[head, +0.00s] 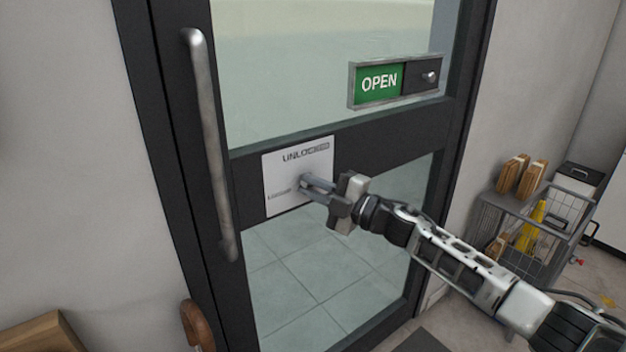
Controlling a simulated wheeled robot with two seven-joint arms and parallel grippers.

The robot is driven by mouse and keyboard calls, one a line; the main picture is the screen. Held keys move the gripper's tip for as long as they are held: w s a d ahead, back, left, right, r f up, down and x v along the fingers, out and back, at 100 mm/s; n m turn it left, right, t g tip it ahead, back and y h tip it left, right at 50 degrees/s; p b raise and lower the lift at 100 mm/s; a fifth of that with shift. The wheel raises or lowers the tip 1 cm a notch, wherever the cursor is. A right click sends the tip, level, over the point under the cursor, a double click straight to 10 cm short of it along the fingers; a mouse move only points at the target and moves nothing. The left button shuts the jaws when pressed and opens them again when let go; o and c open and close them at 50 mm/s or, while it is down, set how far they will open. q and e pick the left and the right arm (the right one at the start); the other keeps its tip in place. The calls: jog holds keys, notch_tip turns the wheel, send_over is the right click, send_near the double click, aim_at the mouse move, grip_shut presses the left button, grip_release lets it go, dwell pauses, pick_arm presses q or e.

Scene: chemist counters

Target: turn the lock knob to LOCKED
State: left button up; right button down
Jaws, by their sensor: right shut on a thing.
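The lock plate (284,197) is a pale square on the dark crossbar of the glass door. Dark lettering at its top reads "UNLO…", with the rest unclear, and there is smaller unreadable lettering at its lower left. My right gripper (306,185) reaches in from the lower right, with its fingers at the middle of the plate. It is shut on the lock knob, which is mostly hidden by the fingers, so I cannot tell which way the knob points. My left gripper is not in view.
A long vertical metal handle (209,150) is on the door's left. A green OPEN sign (379,83) with a small slider knob is above right. A wire cart (524,222) with boxes stands at the right. A wooden piece (45,335) is at the lower left.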

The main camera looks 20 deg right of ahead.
pick_arm(q)
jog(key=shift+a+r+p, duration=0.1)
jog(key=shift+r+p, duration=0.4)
jog(key=shift+p, duration=0.35)
pick_arm(e)
jog(key=n, duration=0.1)
jog(key=d+n+g+h, duration=0.1)
jog(key=n, duration=0.1)
jog(key=shift+w+f, duration=0.2)
jog(key=shift+r, duration=0.15)
jog(key=c, duration=1.4)
grip_release()
jog(key=shift+c, duration=0.2)
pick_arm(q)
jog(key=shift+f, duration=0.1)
